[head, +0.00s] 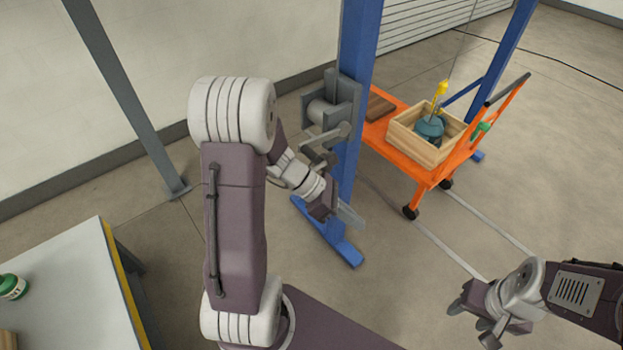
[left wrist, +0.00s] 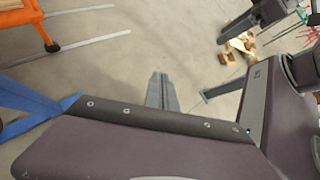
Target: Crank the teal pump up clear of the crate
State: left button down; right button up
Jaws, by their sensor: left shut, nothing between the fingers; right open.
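The teal pump (head: 430,127) sits inside the wooden crate (head: 424,155), its lower part hidden by the crate's walls. A yellow hook (head: 440,90) is above it on a thin line. The grey winch (head: 333,104) is mounted on the blue post, with its crank (head: 326,146) below the drum, partly hidden by my left arm. My left gripper (head: 350,215) is shut and empty, below the crank and in front of the post's foot. Its closed fingers also show in the left wrist view (left wrist: 162,92) over bare floor. My right gripper (head: 474,322) is open and empty at lower right.
The crate stands on an orange cart (head: 425,176) between blue frame posts (head: 360,60). A brown block (head: 379,107) lies beside the crate. A white table (head: 75,290) is at lower left. Floor between the cart and my right gripper is mostly clear.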

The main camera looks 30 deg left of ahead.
pick_arm(q)
jog(key=a+r+n+t+y+b, duration=0.35)
jog(key=a+n+t+y, duration=0.35)
jog(key=a, duration=1.4)
jog(key=w+d+f+h+b, duration=0.1)
jog(key=w+d+f+b, duration=0.1)
jog(key=w+d+f, duration=0.35)
jog(key=shift+n+t, duration=0.3)
jog(key=shift+t, duration=0.1)
jog(key=r+p, duration=0.1)
jog(key=w+a+r, duration=0.1)
jog(key=w+r+p, duration=0.1)
jog(key=r, duration=0.1)
jog(key=shift+w+a+p, duration=0.1)
jog(key=shift+a+p, duration=0.2)
jog(key=shift+p, duration=0.05)
pick_arm(e)
jog(key=f, duration=0.4)
jog(key=shift+d, duration=0.2)
pick_arm(q)
jog(key=shift+f, duration=0.1)
pick_arm(e)
jog(key=shift+w, duration=0.1)
